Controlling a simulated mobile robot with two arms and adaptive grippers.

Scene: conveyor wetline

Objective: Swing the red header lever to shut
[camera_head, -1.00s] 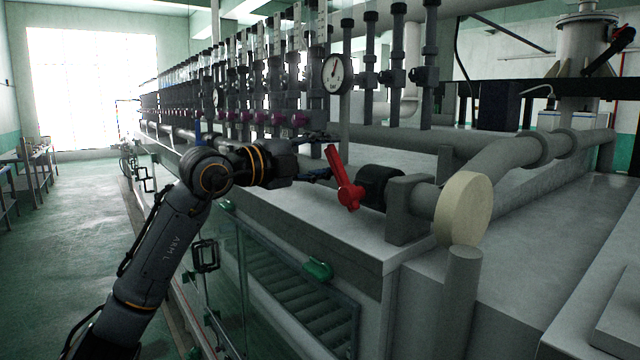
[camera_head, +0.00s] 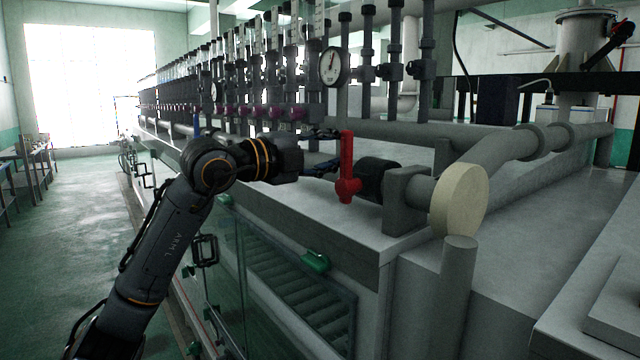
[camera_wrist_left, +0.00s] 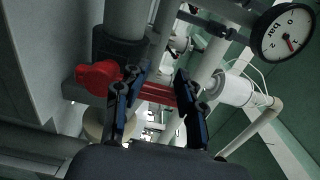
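The red header lever (camera_head: 347,165) stands upright on the dark valve body (camera_head: 378,178) at the near end of the grey header pipe. My left gripper (camera_head: 328,150) is at the lever's left side, near its upper part. In the left wrist view the lever's round red hub (camera_wrist_left: 98,78) is at the left, and its arm runs right across the space ahead of my left gripper (camera_wrist_left: 158,88). The two fingers are spread apart. The left finger hides part of the lever arm, and I cannot tell whether either finger touches it. My right gripper is not in view.
A pressure gauge (camera_head: 334,67) stands above and behind the lever, beside a row of upright flow tubes. A cream pipe end cap (camera_head: 459,201) is to the right. Below are the machine's pale top ledge and a green handle (camera_head: 316,261). The aisle (camera_head: 75,230) at left is clear.

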